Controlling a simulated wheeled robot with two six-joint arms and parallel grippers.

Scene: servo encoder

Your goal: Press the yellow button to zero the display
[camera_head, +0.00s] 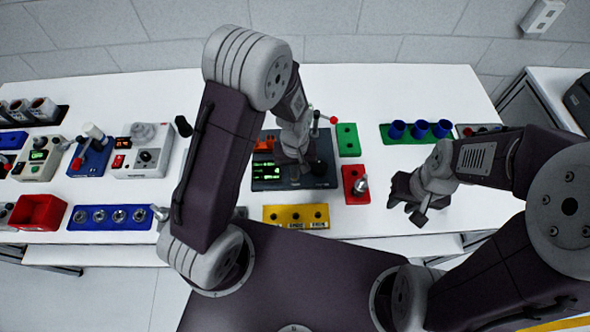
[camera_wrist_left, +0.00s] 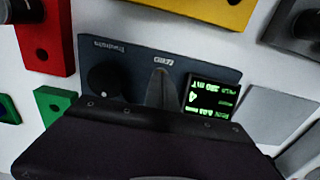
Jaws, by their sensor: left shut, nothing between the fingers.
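The dark blue encoder panel (camera_head: 322,182) lies on the white table in front of me. Its lit green display (camera_head: 267,171) also shows in the left wrist view (camera_wrist_left: 211,98), next to a black knob (camera_wrist_left: 103,80). I cannot make out a yellow button on the panel; my left gripper covers part of its middle. My left gripper (camera_head: 295,177) is shut and empty, pointing down over the panel. Its narrow closed tip (camera_wrist_left: 160,90) shows between knob and display; I cannot tell whether it touches. My right gripper (camera_head: 408,207) is open and empty, right of the red block.
A blue rack (camera_head: 112,217) and several instruments fill the left. Blue cups (camera_head: 420,129) stand at the back right.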

